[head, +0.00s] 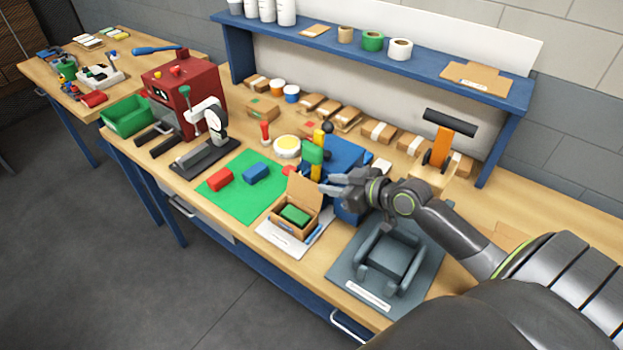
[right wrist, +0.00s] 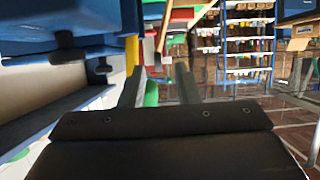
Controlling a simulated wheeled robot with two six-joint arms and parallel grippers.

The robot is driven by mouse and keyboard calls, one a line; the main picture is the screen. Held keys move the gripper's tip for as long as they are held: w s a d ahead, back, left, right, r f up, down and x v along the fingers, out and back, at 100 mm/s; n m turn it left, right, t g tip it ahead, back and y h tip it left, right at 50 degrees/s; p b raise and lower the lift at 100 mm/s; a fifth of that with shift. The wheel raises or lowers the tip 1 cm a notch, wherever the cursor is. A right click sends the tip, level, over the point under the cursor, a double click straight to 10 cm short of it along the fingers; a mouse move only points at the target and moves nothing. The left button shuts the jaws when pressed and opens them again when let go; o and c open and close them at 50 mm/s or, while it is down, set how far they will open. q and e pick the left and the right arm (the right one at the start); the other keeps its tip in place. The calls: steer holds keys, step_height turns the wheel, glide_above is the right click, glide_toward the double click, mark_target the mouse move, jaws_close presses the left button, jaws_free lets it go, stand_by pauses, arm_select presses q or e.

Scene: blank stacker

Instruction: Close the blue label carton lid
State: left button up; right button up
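A small open cardboard carton (head: 287,222) sits on a white sheet near the table's front edge, with a green block (head: 294,214) inside. Its lid (head: 303,194) stands up at the back, open. I cannot make out a blue label on it. My right gripper (head: 325,184) is just right of the raised lid, its fingers pointing left and apart. The right wrist view shows both fingers (right wrist: 158,85) with a gap between them and nothing clearly gripped. A thin brown edge beyond them may be the lid. My left gripper is not in view.
A blue machine (head: 346,155) with green and yellow parts stands close behind my right gripper. A grey fixture (head: 392,256) lies below my right arm. A green mat (head: 238,200) with red and blue blocks is left of the carton. A shelf (head: 420,72) runs along the back.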

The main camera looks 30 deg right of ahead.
mark_target(307, 180)
steer(key=p+x, duration=0.1)
steer(key=x, duration=0.6)
steer(key=shift+a, duration=0.1)
jaws_close()
stand_by(1.3)
